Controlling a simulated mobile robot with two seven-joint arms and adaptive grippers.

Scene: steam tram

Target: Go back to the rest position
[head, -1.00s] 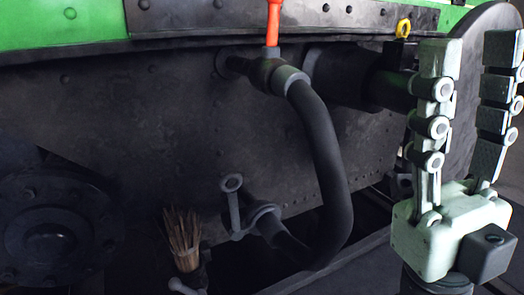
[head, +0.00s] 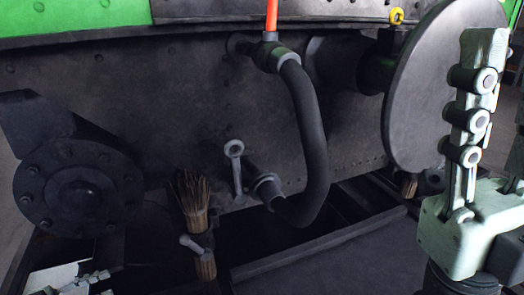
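One finger shows in full. The other is mostly cut off by the picture edge, with a wide gap between them. The gripper is open, and I see nothing between the fingers. It is in front of the tram's side and apart from it.
The dark riveted tram side (head: 150,90) fills the back, with a curved black pipe (head: 315,140), an orange-red handle (head: 271,15) and a large round disc (head: 435,85). A brush (head: 192,205) stands below. A round flange (head: 75,195) is left. Pale jointed pieces are cut off at bottom left.

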